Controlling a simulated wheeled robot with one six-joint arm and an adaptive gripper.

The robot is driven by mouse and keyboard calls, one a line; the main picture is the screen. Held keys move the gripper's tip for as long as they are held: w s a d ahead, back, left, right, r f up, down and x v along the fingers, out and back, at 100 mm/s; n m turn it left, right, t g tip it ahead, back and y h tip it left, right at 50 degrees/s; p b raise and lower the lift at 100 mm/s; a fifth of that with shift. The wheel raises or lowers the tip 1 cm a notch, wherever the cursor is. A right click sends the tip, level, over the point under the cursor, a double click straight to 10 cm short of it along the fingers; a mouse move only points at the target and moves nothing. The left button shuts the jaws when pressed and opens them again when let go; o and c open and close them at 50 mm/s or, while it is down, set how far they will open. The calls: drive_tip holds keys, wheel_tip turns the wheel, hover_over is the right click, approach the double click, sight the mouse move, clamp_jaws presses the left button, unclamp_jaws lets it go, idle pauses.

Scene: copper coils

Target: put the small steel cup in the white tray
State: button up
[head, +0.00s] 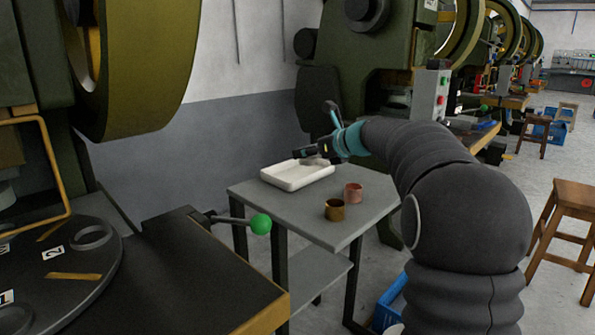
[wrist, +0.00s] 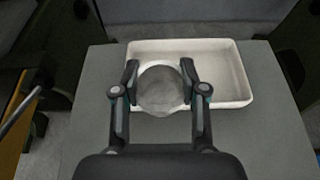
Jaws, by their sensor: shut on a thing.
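The small steel cup (wrist: 160,92) shows in the wrist view as a round grey shape between the two fingers of my gripper (wrist: 159,74). My gripper is shut on it, with one finger on each side. The white tray (wrist: 228,101) is a shallow rectangular tray lying behind and below the cup. The cup overlaps the tray's near rim, left of its middle; I cannot tell its exact height. In the head view my gripper (head: 311,153) is above the far right part of the white tray (head: 291,183), and the cup is mostly hidden there.
A green-knobbed lever (head: 260,224) sticks out at the table's left. Large green presses stand around. A wooden stool (head: 570,205) is at the right.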

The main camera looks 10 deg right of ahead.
drive_tip(key=x, duration=0.4)
drive_tip(key=shift+w+d+f, duration=0.2)
drive_tip(key=shift+w+f, duration=0.2)
drive_tip(key=shift+f, duration=0.05)
drive_tip(key=shift+f+b, duration=0.65)
drive_tip(key=shift+f, duration=1.35)
drive_tip(key=shift+f, duration=0.15)
drive_tip(key=o, duration=1.2)
drive_tip(key=shift+s, duration=0.1)
drive_tip(key=v, duration=1.2)
